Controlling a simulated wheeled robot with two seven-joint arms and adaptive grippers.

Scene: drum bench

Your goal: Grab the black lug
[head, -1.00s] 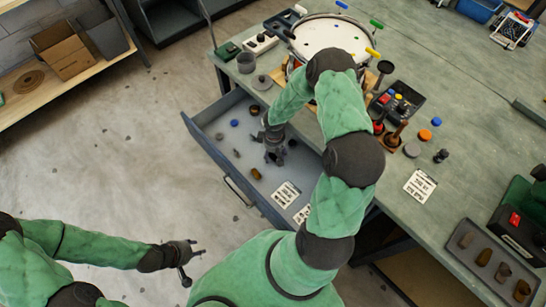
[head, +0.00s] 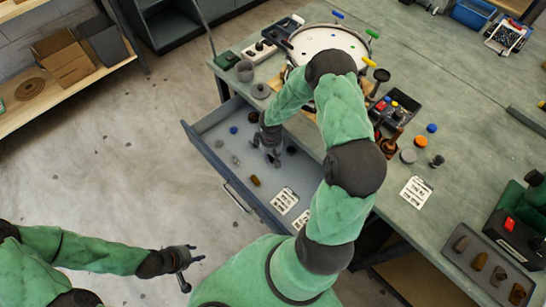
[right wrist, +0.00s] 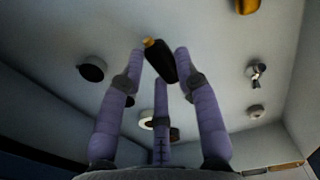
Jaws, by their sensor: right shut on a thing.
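The black lug (right wrist: 161,62) is a dark, elongated piece with an orange-brown end. In the right wrist view it sits between the fingertips of my right gripper (right wrist: 159,72), which is shut on it. In the head view my right gripper (head: 272,158) reaches down into the open grey drawer (head: 215,165); the lug itself is hard to make out there. My left gripper (head: 190,268) is open and empty, out over the floor at the lower left.
Other small parts lie in the drawer: a blue one (head: 233,130), a brown one (head: 255,181), and white label cards (head: 284,201). A drum (head: 325,42) stands on the green bench (head: 470,130) behind my right arm. A tray of parts (head: 481,262) is at right.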

